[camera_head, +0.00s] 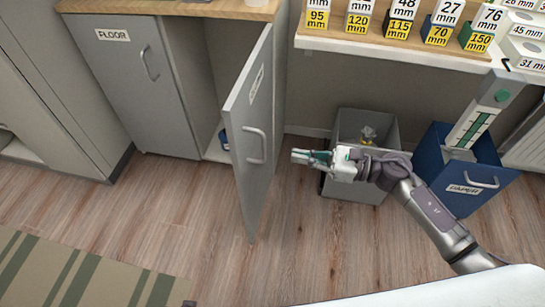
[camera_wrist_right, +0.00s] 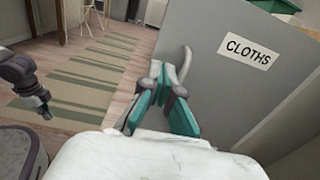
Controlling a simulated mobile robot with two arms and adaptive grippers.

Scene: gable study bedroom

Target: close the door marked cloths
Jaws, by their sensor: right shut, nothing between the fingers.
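The grey door marked cloths (camera_head: 252,190) stands wide open, jutting out from the cabinet into the room. Its handle (camera_head: 254,146) and label face right in the head view; the label is too slanted to read there. In the right wrist view the CLOTHS label (camera_wrist_right: 248,51) is readable on the door, and the handle (camera_wrist_right: 185,62) shows just behind my fingers. My right gripper (camera_head: 294,156) is shut and empty, to the right of the door near handle height. In the wrist view its teal fingertips (camera_wrist_right: 158,72) appear close to the handle; I cannot tell whether they touch.
A shut cabinet door marked FLOOR (camera_head: 120,85) is to the left. A grey bin (camera_head: 355,188) and a blue paper bin (camera_head: 450,185) stand right of the door, under a shelf (camera_head: 390,46) with labelled boxes. Wood floor and a striped rug (camera_head: 60,275) lie in front.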

